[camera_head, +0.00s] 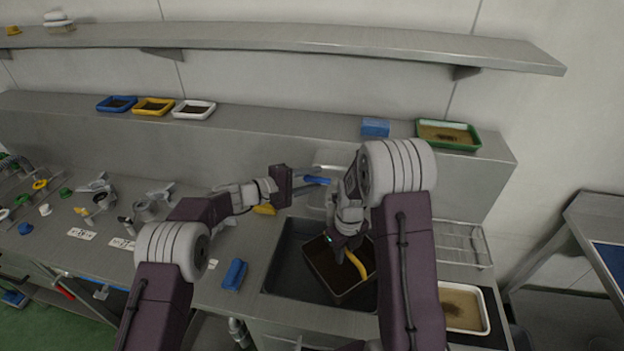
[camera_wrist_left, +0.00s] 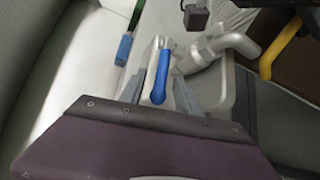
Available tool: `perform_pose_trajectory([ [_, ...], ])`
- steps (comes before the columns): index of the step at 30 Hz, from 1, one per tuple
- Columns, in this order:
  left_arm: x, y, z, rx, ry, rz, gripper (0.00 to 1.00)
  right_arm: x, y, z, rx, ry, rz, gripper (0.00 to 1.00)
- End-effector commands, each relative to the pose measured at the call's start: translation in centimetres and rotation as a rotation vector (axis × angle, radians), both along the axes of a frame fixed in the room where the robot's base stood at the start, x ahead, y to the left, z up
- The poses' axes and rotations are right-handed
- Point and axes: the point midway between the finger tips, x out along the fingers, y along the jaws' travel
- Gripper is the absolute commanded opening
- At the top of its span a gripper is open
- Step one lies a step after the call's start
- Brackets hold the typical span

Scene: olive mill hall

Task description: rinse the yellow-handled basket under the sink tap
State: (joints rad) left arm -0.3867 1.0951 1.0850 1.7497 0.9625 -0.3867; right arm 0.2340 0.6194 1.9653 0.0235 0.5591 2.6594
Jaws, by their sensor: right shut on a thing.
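The basket (camera_head: 345,297), a dark box with brown insides and a yellow handle (camera_head: 357,266), is in the sink (camera_head: 281,266), looking tilted. My right gripper (camera_head: 348,247) is shut on the handle. The handle also shows at the upper right of the left wrist view (camera_wrist_left: 285,45). The tap has a blue lever (camera_head: 317,180) and a silver spout (camera_wrist_left: 232,44). My left gripper (camera_head: 297,181) is at the lever. In the left wrist view the blue lever (camera_wrist_left: 162,78) lies between its spread fingers (camera_wrist_left: 158,92). I see no water stream. My right arm hides part of the sink's right side.
A blue object (camera_head: 235,274) lies on the counter left of the sink. A wire rack (camera_head: 462,243) and a white tray (camera_head: 484,306) are to the right. Small parts and labels crowd the left counter. The ledge behind holds trays and a blue block (camera_head: 375,127).

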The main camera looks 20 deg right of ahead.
Motion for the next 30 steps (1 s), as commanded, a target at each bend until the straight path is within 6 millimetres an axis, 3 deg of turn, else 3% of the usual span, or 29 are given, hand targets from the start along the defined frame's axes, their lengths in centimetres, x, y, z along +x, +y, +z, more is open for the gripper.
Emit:
perform_pose_trajectory([
  [1, 0.00, 0.02, 0.02, 0.000, 0.000, 0.000, 0.28, 0.02, -0.01, 0.03, 0.000, -0.001, 0.000, 0.00],
  [4, 0.01, 0.03, 0.02, 0.000, 0.000, 0.000, 0.00, 0.03, 0.00, 0.03, 0.000, -0.001, 0.000, 0.00],
  [30, -0.01, 0.06, -0.06, 0.001, 0.001, 0.000, 0.00, 0.02, -0.01, 0.03, 0.000, -0.001, 0.000, 0.00],
])
